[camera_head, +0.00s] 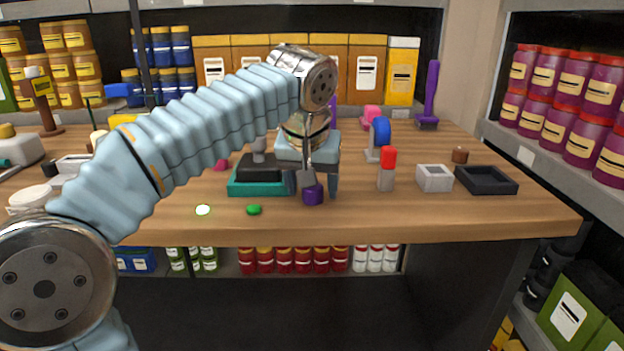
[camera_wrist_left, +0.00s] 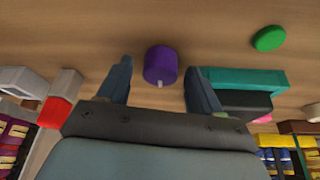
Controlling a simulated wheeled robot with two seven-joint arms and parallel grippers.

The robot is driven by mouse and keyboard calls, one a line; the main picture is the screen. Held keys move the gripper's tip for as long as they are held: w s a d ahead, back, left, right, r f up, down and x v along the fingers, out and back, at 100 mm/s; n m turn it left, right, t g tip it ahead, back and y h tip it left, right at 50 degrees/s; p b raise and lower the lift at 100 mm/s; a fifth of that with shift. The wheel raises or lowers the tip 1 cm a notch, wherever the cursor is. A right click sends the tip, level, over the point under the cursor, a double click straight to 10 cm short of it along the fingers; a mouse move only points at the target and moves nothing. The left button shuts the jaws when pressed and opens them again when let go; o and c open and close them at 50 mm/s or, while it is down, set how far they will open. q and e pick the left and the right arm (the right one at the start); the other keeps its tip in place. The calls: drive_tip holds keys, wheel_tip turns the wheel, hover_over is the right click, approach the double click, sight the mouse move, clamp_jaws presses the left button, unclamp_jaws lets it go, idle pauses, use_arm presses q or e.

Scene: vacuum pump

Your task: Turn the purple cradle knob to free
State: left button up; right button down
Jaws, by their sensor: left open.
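The purple knob (camera_head: 313,196) is a short cylinder near the front edge of the wooden table, just right of the teal base. In the left wrist view the purple knob (camera_wrist_left: 160,64) shows a small pale mark on its near side. My left gripper (camera_head: 312,187) points down over it, open. In the wrist view the fingers of my left gripper (camera_wrist_left: 158,80) stand on either side of the knob, with a gap on both sides. I cannot tell which setting the knob points to. My right gripper is not in view.
A teal base (camera_head: 240,188) with a black block (camera_head: 258,168) sits left of the knob. A green disc (camera_head: 254,210) and a pale lit disc (camera_head: 203,210) lie near the table's front edge. A red-topped grey block (camera_head: 387,170), a light box (camera_head: 434,178) and a dark tray (camera_head: 487,190) stand right.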

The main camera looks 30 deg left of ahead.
use_arm(q)
drive_tip(key=v, duration=1.3)
drive_tip(key=shift+s+r, duration=0.2)
drive_tip(key=shift+r, duration=0.2)
